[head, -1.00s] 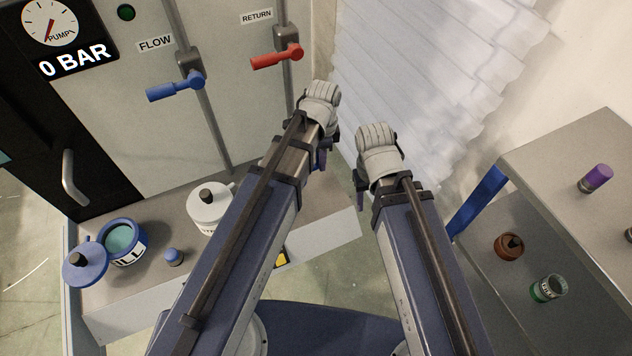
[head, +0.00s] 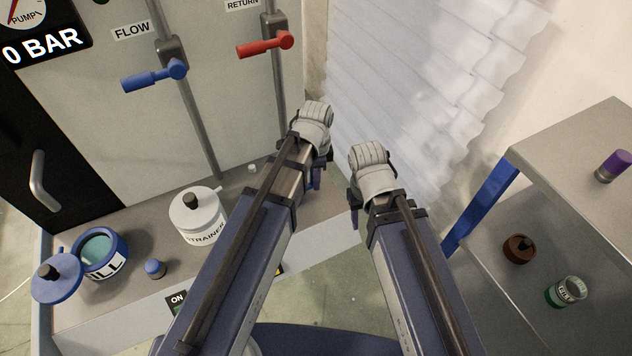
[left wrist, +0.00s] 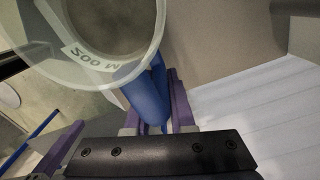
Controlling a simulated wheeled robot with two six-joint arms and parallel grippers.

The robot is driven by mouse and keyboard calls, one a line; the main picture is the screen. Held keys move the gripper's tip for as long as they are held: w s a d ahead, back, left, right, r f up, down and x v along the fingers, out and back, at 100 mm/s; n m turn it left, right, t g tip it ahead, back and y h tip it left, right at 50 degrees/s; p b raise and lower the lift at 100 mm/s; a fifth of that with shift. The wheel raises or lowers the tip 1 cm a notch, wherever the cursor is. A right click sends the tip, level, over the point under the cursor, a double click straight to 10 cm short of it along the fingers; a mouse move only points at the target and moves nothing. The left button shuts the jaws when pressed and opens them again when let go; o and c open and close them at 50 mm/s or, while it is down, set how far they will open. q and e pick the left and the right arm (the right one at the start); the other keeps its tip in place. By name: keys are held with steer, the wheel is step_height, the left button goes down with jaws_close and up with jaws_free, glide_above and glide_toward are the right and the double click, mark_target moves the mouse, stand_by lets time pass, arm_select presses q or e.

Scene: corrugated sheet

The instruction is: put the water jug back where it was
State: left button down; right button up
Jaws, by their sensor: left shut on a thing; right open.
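The water jug (left wrist: 88,72) shows in the left wrist view as a pale, see-through round vessel with upside-down lettering near its rim and a blue handle (left wrist: 148,95). Its inside looks dull grey-brown. My left gripper (left wrist: 152,108) has its purple fingers shut on the handle. In the head view my left gripper (head: 318,175) is at the upper middle, and my arm and wrist hide the jug. My right gripper (head: 355,212) is open and empty, a little right of and below the left one. The surface directly below the jug is hidden in the head view.
Blue (head: 150,77) and red (head: 265,45) valve handles project above. A grey shelf unit (head: 580,150) stands right.

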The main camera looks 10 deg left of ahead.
arm_select(q)
steer(key=shift+f, duration=0.2)
steer(key=c, duration=0.8)
jaws_free()
steer(key=shift+r, duration=0.1)
steer(key=shift+o, duration=0.2)
steer(key=shift+r, duration=0.1)
step_height(320, 180, up, 12)
steer(key=p, duration=1.2)
steer(key=shift+r, duration=0.15)
steer(key=s+d+n+y, duration=0.1)
steer(key=s+n, duration=1)
steer(key=shift+d, duration=0.4)
steer(key=shift+s, duration=0.1)
